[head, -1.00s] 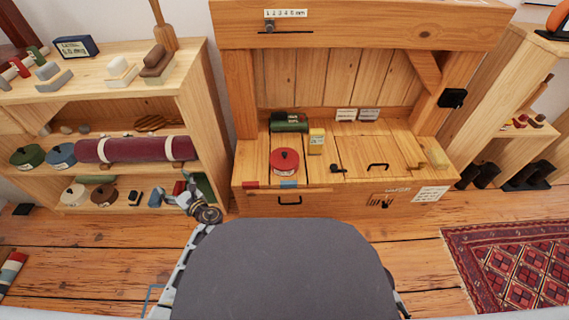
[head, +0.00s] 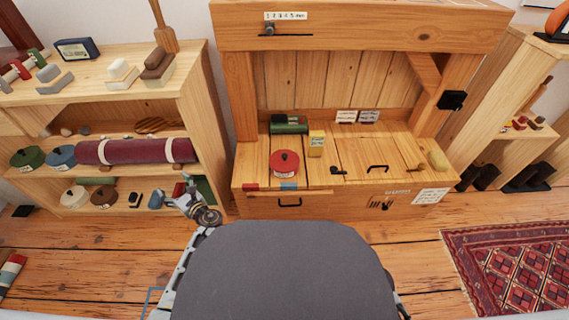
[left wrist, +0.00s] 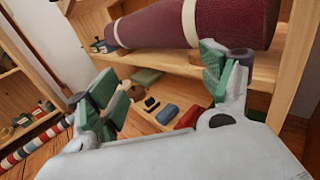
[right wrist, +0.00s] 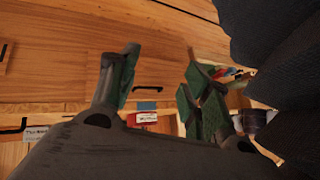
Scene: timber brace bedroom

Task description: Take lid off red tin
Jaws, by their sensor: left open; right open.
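The red tin (head: 284,163) stands upright on the wooden bench in the head view, left of a yellow box (head: 316,143). Its round lid is on top, with a dark knob in the middle. My left gripper (head: 187,186) is open and empty, in front of the left shelf and well left of the tin. In the left wrist view its green-padded fingers (left wrist: 165,78) are spread before the shelf's contents. My right gripper does not show in the head view. In the right wrist view its fingers (right wrist: 160,76) are apart and empty, near wooden surfaces.
The left shelf holds a maroon roll (head: 136,151) and several tins. A patterned rug (head: 512,266) lies at right. Open floor surrounds my base.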

